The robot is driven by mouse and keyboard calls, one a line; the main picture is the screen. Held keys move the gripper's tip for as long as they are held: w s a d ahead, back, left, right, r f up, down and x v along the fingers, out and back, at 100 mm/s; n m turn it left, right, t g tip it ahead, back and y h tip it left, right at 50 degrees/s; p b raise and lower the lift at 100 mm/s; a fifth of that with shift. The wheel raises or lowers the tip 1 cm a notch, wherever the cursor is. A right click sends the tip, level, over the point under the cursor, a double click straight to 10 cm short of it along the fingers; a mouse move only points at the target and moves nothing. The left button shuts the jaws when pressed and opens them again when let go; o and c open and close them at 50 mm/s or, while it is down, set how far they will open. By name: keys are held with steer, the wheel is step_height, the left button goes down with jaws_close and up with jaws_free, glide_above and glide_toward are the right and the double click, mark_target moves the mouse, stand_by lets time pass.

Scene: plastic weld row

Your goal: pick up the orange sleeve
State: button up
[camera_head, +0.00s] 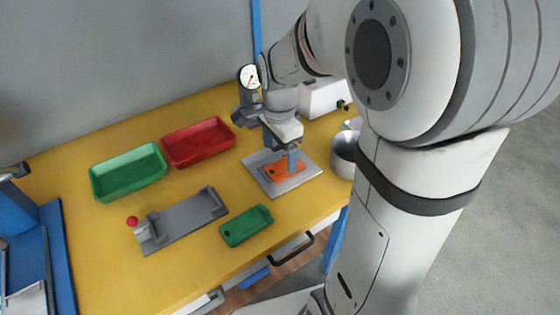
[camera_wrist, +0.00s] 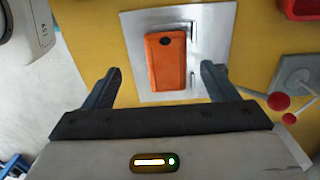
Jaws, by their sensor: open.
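The orange sleeve (camera_wrist: 166,66) lies flat on a light metal plate (camera_wrist: 207,25) on the yellow table. In the head view the orange sleeve (camera_head: 280,171) is partly hidden by my gripper (camera_head: 287,160). In the wrist view my gripper (camera_wrist: 157,82) is open, with its two dark fingers apart. The sleeve's near end shows between and beyond the fingertips, with a gap on each side. The gripper holds nothing. The height of the fingertips above the plate is hard to tell.
A green tray (camera_head: 128,172) and a red tray (camera_head: 198,142) stand behind. A metal pot (camera_head: 343,153) stands close on the right.

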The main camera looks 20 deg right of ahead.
mark_target(281, 168)
steer(key=f, duration=0.4)
steer(key=w+f, duration=0.1)
steer(key=f, duration=0.1)
steer(key=shift+d+b, duration=0.35)
steer(key=shift+b, duration=0.05)
steer(key=shift+c, duration=0.2)
steer(key=c, duration=1)
